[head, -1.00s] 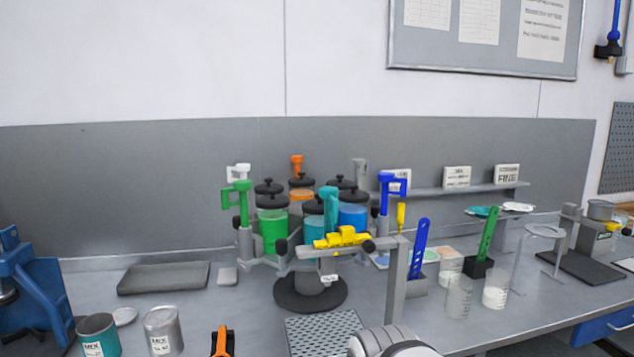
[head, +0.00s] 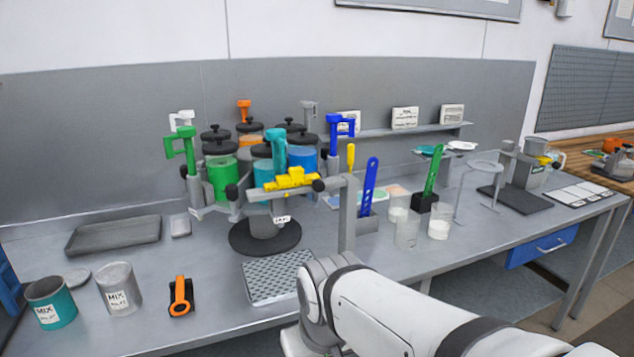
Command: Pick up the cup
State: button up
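Several small clear cups stand upright on the bench right of centre in the head view. An empty-looking clear cup (head: 406,234) is in front, a cup with pale contents (head: 439,226) is to its right, and another cup (head: 397,208) is behind. I cannot tell which one the task means. Two larger pots marked MIX, a teal pot (head: 52,304) and a grey metal pot (head: 119,288), stand at the front left. My white arm reaches in from the lower right, but my gripper does not show.
A carousel of paint drums (head: 265,185) stands mid-bench, with a perforated plate (head: 270,280) in front. An orange and black tool (head: 181,297) lies left of the plate. A blue spatula (head: 369,185) and a green spatula (head: 433,170) stand near the cups. A grey tray (head: 113,235) lies left.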

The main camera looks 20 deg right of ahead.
aim_at(407, 226)
jog(key=u, duration=0.05)
jog(key=k, duration=0.55)
jog(key=z, duration=2.2)
jog(key=i, duration=1.1)
jog(key=u, duration=2.05)
